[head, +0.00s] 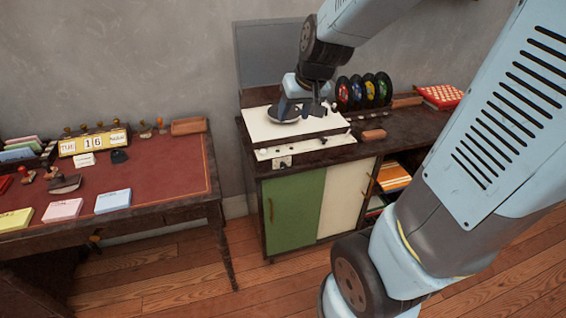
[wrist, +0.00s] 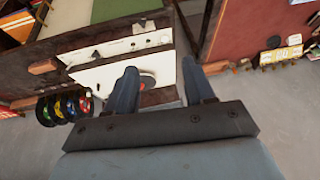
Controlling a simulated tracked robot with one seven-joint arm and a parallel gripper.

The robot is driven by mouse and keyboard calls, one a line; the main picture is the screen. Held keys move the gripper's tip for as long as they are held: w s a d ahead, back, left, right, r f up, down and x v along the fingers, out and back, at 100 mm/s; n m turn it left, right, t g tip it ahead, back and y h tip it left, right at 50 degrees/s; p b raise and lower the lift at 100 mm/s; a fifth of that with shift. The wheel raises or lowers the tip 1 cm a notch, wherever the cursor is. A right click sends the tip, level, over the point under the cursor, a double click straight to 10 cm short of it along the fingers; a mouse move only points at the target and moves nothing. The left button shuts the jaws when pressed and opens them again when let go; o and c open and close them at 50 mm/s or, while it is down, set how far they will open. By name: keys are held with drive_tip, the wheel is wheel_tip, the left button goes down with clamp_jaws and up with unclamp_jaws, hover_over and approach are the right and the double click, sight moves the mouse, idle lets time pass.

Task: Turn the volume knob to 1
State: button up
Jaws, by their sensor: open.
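A record player (head: 262,126) with a white top and a black record stands on the cabinet; its top also shows in the wrist view (wrist: 98,74). Its white front panel (head: 300,146) carries small dark controls, also visible on the panel in the wrist view (wrist: 120,48). Which control is the volume knob, and its setting, are too small to tell. My gripper (head: 302,112) hangs over the record side of the player, apart from the front panel. In the wrist view my gripper's fingers (wrist: 162,82) are spread, with nothing between them but the record and its red label behind.
Colourful discs (head: 364,91) stand in a row right of the player, with a brown block (head: 373,135) nearby. The cabinet has a green door (head: 293,212). A red-topped desk (head: 160,170) with stamps and a calendar stands left, across a gap.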

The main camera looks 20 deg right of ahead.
drive_tip(key=h, duration=0.1)
approach(284, 165)
drive_tip(key=w+v, duration=0.1)
drive_tip(key=v, duration=0.4)
drive_tip(key=shift+g, duration=0.3)
drive_tip(key=shift+x, duration=6.9)
clamp_jaws()
